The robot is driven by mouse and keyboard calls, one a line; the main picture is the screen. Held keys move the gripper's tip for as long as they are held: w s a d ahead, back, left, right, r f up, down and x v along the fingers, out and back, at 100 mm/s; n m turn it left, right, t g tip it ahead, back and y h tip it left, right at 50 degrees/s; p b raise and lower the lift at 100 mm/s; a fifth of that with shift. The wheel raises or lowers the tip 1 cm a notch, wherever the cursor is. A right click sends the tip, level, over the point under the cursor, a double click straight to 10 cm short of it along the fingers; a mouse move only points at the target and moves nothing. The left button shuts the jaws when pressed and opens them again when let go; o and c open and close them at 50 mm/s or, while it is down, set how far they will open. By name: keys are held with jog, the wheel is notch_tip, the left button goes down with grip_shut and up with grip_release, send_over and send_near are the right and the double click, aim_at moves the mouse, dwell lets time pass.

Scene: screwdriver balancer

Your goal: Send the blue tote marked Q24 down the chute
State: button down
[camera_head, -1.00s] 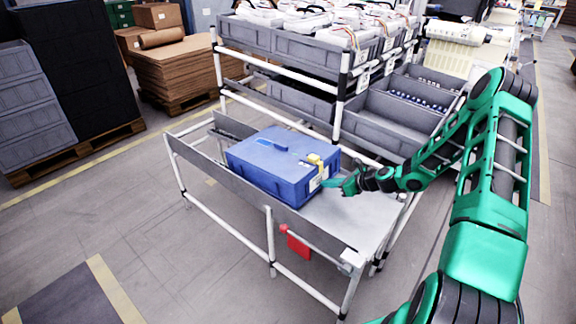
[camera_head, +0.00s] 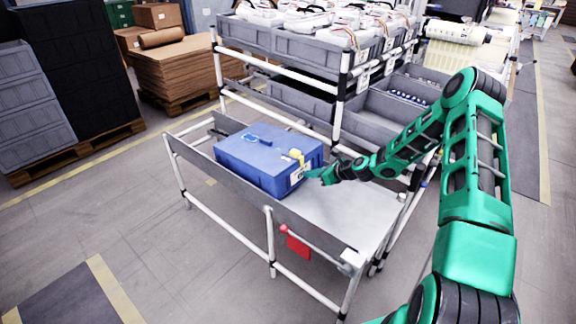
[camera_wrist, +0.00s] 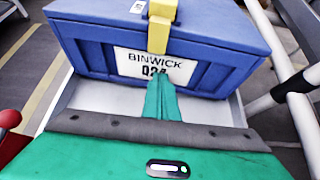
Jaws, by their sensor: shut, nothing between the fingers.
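The blue tote (camera_head: 262,163) sits on the sloped grey chute (camera_head: 345,217), between its low side walls. In the wrist view the tote (camera_wrist: 225,70) shows a yellow latch (camera_wrist: 159,28) and a white label (camera_wrist: 140,64) reading BINWICK and Q24, its lower edge partly hidden by my fingers. My gripper (camera_head: 318,175) is shut and empty, at the tote's label end. In the wrist view my gripper's tips (camera_wrist: 160,82) are in front of the label; they look to be touching or very close to it.
A rack with grey bins (camera_head: 385,120) stands right behind the chute. Stacked cardboard (camera_head: 180,75) and dark crates stand at the back left. The floor in front is clear.

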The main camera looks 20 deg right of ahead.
aim_at(303, 167)
jog(key=shift+w+a, duration=0.9)
jog(key=shift+w, duration=0.3)
jog(key=shift+w+a, duration=0.9)
jog(key=shift+w, duration=0.25)
jog(key=shift+w+a+r+v, duration=0.1)
jog(key=shift+r+v, duration=0.1)
jog(key=shift+v, duration=1)
jog(key=shift+w+a+r+v, duration=0.1)
jog(key=shift+r+v, duration=0.1)
jog(key=shift+v, duration=1)
jog(key=shift+w+a+r+v, duration=0.1)
jog(key=shift+r+v, duration=0.1)
jog(key=shift+v, duration=1)
